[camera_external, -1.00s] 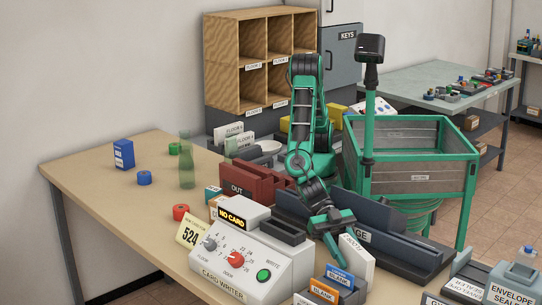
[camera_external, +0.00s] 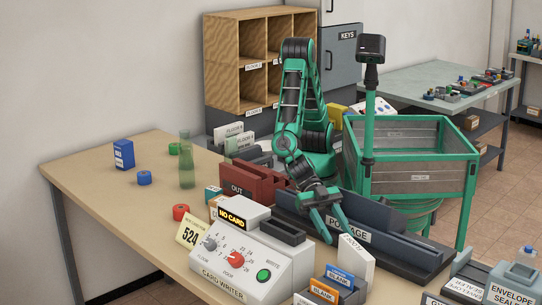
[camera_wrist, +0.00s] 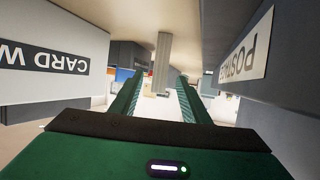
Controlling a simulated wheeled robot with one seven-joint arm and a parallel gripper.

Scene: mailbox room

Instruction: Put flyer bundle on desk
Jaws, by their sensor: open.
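No item is readably marked as the flyer bundle. A white upright slab (camera_external: 355,262) with small dark lettering stands on the desk (camera_external: 105,195) behind the blue and orange card holders; whether it is the bundle I cannot tell. My gripper (camera_external: 335,232) is open, pointing down and forward between the card writer (camera_external: 245,262) and the postage unit (camera_external: 350,236), a little behind the slab. In the wrist view, my gripper (camera_wrist: 160,82) has its two green fingers spread, with a pale shape beyond them that I cannot identify. Nothing is visibly held.
A red OUT tray (camera_external: 252,184) is left of my arm. A green-framed cart (camera_external: 415,165) stands behind the postage unit.

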